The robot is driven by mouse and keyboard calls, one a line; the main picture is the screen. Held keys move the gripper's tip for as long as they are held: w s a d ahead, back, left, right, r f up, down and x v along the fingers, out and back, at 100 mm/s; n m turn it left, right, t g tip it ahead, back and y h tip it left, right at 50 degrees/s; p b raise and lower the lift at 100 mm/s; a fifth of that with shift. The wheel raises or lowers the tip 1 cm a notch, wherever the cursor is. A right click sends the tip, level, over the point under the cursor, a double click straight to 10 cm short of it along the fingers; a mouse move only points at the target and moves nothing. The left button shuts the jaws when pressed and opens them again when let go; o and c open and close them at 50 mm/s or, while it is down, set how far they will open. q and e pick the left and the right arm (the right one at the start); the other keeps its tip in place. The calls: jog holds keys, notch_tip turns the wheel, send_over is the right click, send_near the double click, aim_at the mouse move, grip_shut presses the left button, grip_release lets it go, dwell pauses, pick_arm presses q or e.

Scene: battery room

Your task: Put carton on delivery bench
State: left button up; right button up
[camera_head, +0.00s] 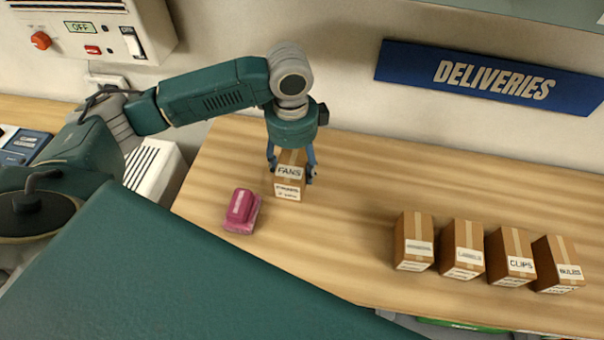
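A brown carton labelled FANS (289,187) stands upright on the wooden delivery bench (345,230), below and left of the blue DELIVERIES sign (490,76). My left gripper (291,173) is above it, pointing down, with one blue finger on each side of the carton. The fingers are spread a little wider than the carton, and a small gap seems to show at the right finger. The gripper partly hides the carton's top. My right gripper is not in view.
A pink bundle (241,210) lies on the bench left of the FANS carton. Several cartons, including CLIPS (511,256), stand in a row at the front right. The bench between is clear. A wall box (95,28) reads OFF.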

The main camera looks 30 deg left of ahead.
pick_arm(q)
jog(key=shift+f, duration=0.85)
notch_tip(320, 180, down, 3)
jog(key=shift+p, duration=0.35)
jog(key=shift+f, duration=0.35)
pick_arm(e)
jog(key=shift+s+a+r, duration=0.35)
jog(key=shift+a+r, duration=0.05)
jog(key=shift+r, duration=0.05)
pick_arm(q)
jog(key=o, duration=1.9)
jog(key=shift+f, duration=0.1)
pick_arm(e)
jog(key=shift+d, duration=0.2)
